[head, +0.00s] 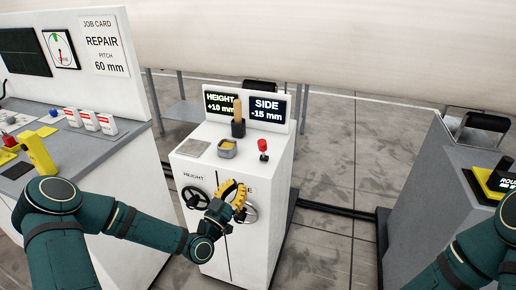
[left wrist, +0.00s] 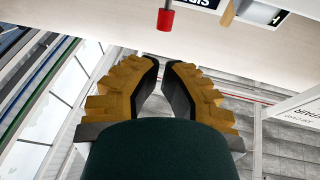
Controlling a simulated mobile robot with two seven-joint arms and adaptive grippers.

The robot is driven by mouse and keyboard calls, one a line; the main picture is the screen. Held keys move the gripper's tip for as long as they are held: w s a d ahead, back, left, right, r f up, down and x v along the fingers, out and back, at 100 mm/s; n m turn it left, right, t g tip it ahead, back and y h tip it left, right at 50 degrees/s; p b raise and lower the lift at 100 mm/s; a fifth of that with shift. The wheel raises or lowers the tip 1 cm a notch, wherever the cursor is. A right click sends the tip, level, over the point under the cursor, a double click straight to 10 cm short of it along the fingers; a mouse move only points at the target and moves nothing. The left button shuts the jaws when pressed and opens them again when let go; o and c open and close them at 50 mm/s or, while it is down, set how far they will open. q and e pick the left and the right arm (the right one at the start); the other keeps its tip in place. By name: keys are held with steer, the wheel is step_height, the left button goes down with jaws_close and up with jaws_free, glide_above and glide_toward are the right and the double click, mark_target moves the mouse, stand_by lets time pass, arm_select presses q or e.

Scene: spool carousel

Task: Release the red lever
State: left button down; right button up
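The red lever (head: 263,146) has a red cap on a short dark stem and stands on the right of the white cabinet's top. In the left wrist view its red cap (left wrist: 166,19) shows at the top edge, beyond my fingertips and apart from them. My left gripper (head: 237,190), with yellow fingers, is in front of the cabinet's upper front, below the lever. In the left wrist view the left gripper (left wrist: 161,66) has its tips drawn together, with nothing seen between them. My right arm shows at the lower right; its gripper is out of view.
The white cabinet (head: 260,260) has two handwheels, a left one (head: 194,197) and a right one partly behind my gripper. A bench (head: 100,150) is left, a grey cabinet (head: 425,200) right.

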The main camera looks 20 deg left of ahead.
mark_target(263, 147)
arm_select(q)
steer(key=shift+s+d, duration=0.1)
steer(key=x, duration=1.4)
steer(key=shift+b, duration=0.4)
